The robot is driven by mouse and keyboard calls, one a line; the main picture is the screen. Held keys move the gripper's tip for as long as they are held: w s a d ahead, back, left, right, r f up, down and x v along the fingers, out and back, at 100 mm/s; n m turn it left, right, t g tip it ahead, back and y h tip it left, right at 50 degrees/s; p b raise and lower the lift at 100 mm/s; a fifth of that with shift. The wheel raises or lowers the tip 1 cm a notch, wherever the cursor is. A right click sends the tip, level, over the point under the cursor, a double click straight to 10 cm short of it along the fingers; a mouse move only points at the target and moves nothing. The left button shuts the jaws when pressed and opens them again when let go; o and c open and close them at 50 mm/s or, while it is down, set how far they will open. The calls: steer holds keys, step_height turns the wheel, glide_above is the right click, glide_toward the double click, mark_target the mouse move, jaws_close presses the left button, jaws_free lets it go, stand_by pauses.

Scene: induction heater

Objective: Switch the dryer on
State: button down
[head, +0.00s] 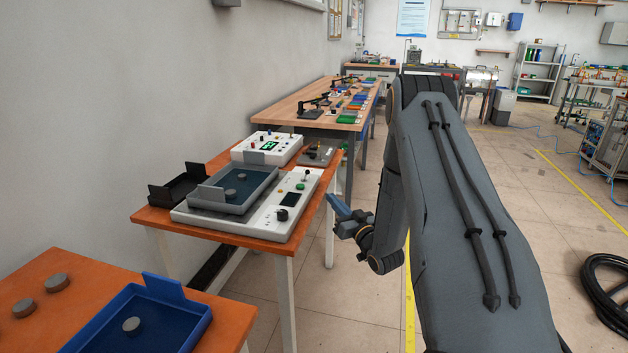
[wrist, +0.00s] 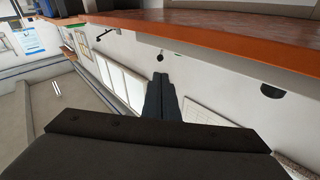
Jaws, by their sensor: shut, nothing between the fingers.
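A white device (head: 262,221) lies on the orange-topped table, with a grey tray (head: 212,199) on its left part. Its panel carries a black knob (head: 282,214), a dark display (head: 289,199), a green button (head: 300,186) and a small lever switch (head: 305,175). A second white device (head: 265,156) with a green display stands behind it. I cannot tell from labels which one is the dryer. My gripper (head: 334,200) is shut and empty, right of the table edge and apart from both devices. In the wrist view my closed fingers (wrist: 160,80) point at no control.
A blue tray (head: 150,324) with a grey disc sits on the nearer orange table (head: 70,270), beside loose discs. A black bin (head: 180,187) stands by the wall. A wooden workbench (head: 300,101) lies behind. The floor to the right is open, with a black hose coil (head: 606,290).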

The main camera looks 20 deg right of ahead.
mark_target(308, 173)
steer(key=p+x, duration=0.1)
steer(key=x, duration=1.2)
steer(key=shift+w+p, duration=0.3)
steer(key=shift+p, duration=0.1)
steer(key=shift+a, duration=0.15)
